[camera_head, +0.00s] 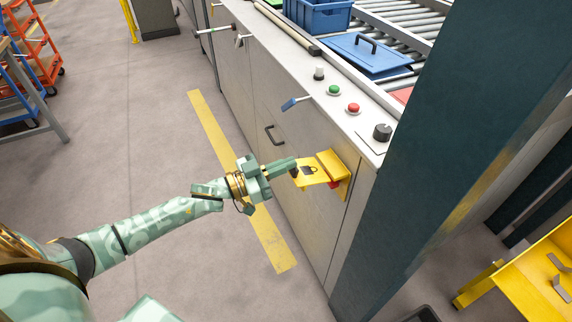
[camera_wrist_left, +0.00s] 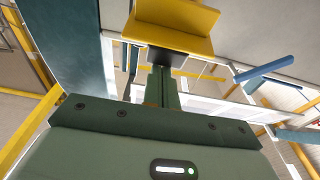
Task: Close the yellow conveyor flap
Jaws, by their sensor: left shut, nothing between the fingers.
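The yellow flap (camera_head: 311,173) is on the machine's front panel, near its right end. It bears a dark padlock mark and sticks outward from a yellow mount (camera_head: 331,161), with a bit of red below. My left gripper (camera_head: 293,164) is shut and empty, its fingertips at the flap's left edge. In the left wrist view the shut fingers (camera_wrist_left: 160,70) point up at the flap (camera_wrist_left: 175,38), whose yellow face fills the top middle. The dark tips overlap its lower edge; I cannot tell whether they touch. My right gripper is out of view.
A blue lever (camera_head: 293,103) and a black handle (camera_head: 270,135) stick out from the machine front. Green (camera_head: 334,90) and red (camera_head: 353,107) buttons and a black knob (camera_head: 382,132) sit on top. A dark post (camera_head: 440,140) stands at right.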

